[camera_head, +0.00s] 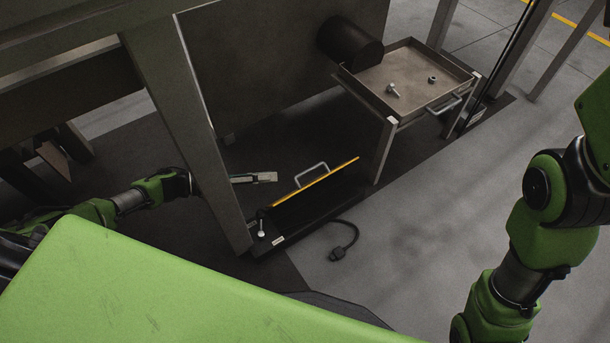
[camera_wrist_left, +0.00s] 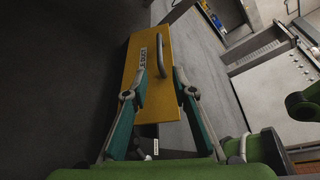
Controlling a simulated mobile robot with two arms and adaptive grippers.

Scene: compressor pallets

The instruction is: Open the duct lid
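The duct lid (camera_head: 334,171) shows edge-on as a thin yellow strip in the head view, tilted up from the floor-level duct, with a dark area in front of it. A grey bar handle (camera_head: 311,172) stands on its far side. In the left wrist view the lid's yellow face (camera_wrist_left: 130,78) carries a white label and the handle (camera_wrist_left: 161,56). My left gripper (camera_head: 268,177) is just left of the handle, apart from it in the head view. In the wrist view its fingers (camera_wrist_left: 160,66) are spread and nothing is clearly held. My right gripper is out of view.
A tray (camera_head: 432,107) with a bolt and a nut stands behind to the right, beside a dark cylinder (camera_head: 350,42). A grey frame post (camera_head: 196,120) crosses in front of my left arm. A cable with a plug (camera_head: 345,245) lies on open floor.

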